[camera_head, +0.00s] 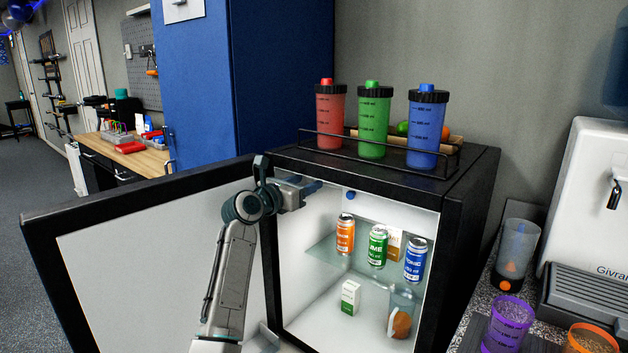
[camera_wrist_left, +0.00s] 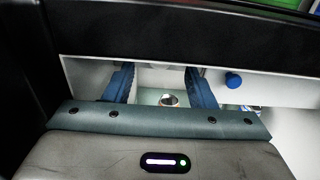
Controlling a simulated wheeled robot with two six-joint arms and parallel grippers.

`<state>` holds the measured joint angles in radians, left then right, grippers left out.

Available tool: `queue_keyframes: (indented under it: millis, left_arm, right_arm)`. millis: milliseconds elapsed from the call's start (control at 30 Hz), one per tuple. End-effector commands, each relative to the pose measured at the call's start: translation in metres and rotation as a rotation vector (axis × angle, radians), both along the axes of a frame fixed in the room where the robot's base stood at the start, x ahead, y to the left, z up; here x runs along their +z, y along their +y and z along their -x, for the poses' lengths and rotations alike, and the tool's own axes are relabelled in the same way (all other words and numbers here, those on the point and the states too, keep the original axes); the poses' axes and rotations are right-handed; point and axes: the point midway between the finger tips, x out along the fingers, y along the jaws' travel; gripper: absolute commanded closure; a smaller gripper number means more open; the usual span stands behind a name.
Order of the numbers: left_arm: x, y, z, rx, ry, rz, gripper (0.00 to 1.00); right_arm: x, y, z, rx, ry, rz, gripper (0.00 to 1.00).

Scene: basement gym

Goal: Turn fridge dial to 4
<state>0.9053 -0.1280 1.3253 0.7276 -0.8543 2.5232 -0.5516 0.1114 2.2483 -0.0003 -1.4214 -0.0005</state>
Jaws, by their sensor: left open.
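The small fridge (camera_head: 470,220) stands with its door (camera_head: 150,250) swung open to the left. A small blue dial (camera_head: 350,195) sits inside near the top of the white interior, and it also shows right of the fingers in the left wrist view (camera_wrist_left: 233,80). Its number markings are too small to read. My left gripper (camera_head: 312,187) is at the upper left of the fridge opening, left of the dial and apart from it. In the left wrist view its two blue fingers (camera_wrist_left: 160,75) are spread with nothing between them. My right gripper is not in view.
A glass shelf (camera_head: 325,250) holds an orange can (camera_head: 345,234), a green can (camera_head: 377,247) and a blue can (camera_head: 415,259). A small carton (camera_head: 349,298) stands below. Three shaker bottles (camera_head: 372,122) stand in a rack on top. A white dispenser (camera_head: 595,200) is at right.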

Motion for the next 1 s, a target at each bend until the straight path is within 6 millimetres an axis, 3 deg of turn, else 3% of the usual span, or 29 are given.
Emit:
queue_keyframes:
  millis: [300,700,900,1000]
  left_arm:
    - [0.0,-0.022,-0.03,-0.001,0.001,-0.001,0.49]
    - [-0.001,-0.025,-0.034,0.001,-0.001,-0.001,0.49]
    - [-0.001,-0.025,-0.034,0.001,0.0,-0.001,0.89]
    - [-0.001,-0.025,-0.034,0.001,0.0,-0.002,0.93]
  right_arm:
    - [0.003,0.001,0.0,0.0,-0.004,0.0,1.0]
    - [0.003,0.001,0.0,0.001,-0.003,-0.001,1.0]
    - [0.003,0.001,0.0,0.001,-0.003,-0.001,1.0]
    - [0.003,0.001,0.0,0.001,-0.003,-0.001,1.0]
